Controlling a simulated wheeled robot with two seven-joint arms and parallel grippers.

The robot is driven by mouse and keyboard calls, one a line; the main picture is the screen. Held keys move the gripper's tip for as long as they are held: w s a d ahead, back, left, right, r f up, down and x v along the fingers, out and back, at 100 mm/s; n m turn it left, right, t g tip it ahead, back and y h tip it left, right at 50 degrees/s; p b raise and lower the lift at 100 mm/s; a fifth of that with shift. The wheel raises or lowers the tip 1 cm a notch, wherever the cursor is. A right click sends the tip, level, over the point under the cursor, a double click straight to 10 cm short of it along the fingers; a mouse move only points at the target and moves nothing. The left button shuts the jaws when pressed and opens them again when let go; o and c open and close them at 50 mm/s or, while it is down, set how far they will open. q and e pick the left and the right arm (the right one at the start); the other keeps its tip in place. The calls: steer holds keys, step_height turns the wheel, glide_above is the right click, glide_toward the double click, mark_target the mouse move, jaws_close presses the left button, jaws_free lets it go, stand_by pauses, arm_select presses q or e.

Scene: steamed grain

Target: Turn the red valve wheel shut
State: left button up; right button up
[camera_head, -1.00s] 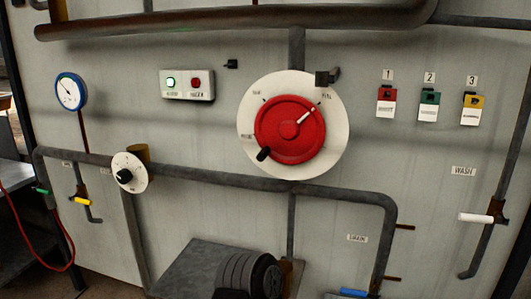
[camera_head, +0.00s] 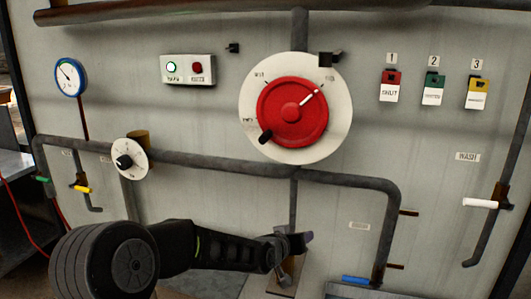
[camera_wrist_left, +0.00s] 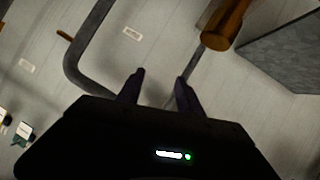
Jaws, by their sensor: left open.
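The red valve wheel (camera_head: 280,90) sits on a round white dial plate (camera_head: 255,83) on the panel. Its white pointer line points to the upper right, near a small label too blurred to read. Its black knob (camera_head: 266,137) is at the lower left. My left gripper (camera_head: 297,255) is below the wheel, in front of the vertical pipe, apart from the wheel. The left wrist view shows its two dark fingers (camera_wrist_left: 159,85) spread, with nothing between them. The wheel is not in the left wrist view. My right gripper is in neither view.
A horizontal pipe (camera_head: 215,164) crosses under the dial and bends down at the right. A black bracket (camera_head: 330,59) overlaps the plate's upper right edge. A small dial (camera_head: 138,167), a gauge (camera_head: 68,78) and a two-button box (camera_head: 188,70) are left. Tags hang right.

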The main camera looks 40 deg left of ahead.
arm_select(q)
steer(key=s+a+r+t+y, duration=0.1)
steer(key=a+r, duration=0.3)
steer(key=r, duration=0.4)
steer(key=s+a+r+t+y, duration=0.15)
steer(key=a+r, duration=0.25)
steer(key=r, duration=0.5)
steer(key=t+y, duration=0.2)
glide_toward(262, 141)
steer(key=shift+n+g, duration=0.25)
steer(key=shift+n, duration=0.15)
steer(key=x, duration=0.3)
steer(key=b+x, duration=0.1)
steer(key=x, duration=0.1)
steer(key=shift+r, duration=0.35)
steer(key=shift+w, duration=0.1)
steer(key=p+x, duration=0.3)
steer(key=x, duration=0.3)
steer(key=shift+w+a, duration=0.1)
steer(key=shift+w, duration=0.3)
steer(key=shift+w+a+f, duration=0.1)
steer(key=shift+w+a, duration=0.05)
steer(key=shift+w, duration=0.3)
jaws_close()
